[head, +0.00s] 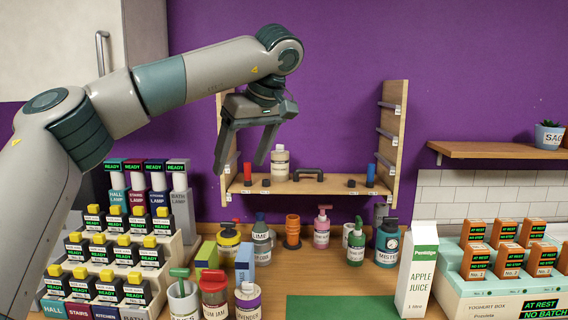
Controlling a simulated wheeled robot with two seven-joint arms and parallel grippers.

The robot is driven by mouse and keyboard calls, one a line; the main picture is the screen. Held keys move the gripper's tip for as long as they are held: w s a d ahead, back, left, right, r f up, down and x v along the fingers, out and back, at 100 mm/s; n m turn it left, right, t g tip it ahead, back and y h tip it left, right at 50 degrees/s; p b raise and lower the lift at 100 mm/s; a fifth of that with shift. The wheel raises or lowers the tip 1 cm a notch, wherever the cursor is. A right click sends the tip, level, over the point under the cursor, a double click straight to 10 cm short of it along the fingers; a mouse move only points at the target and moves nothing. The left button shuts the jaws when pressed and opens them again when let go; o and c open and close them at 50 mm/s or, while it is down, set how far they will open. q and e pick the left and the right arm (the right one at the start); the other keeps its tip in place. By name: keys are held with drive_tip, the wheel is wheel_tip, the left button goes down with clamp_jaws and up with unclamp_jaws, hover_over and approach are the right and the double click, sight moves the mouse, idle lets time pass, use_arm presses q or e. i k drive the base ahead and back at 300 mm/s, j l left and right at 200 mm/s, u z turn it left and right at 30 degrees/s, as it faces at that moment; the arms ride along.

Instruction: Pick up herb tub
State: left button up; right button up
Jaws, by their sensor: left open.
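A small pot with a green plant (549,135) stands on the wooden wall shelf at the far right; its label starts "SAG" and it is the only herb-like tub I can make out. My left gripper (240,167) is open and empty, pointing down in front of the purple wall and the small shelf unit. It is far to the left of the pot. My right gripper is not in view.
The wooden shelf unit (398,140) holds a white bottle (280,163) close by my left gripper. Bottles and jars crowd the counter below. A juice carton (418,270) and the yoghurt box (510,300) stand at right. The green mat (340,307) is clear.

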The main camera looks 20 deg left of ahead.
sight(279, 162)
drive_tip(key=i, duration=1.4)
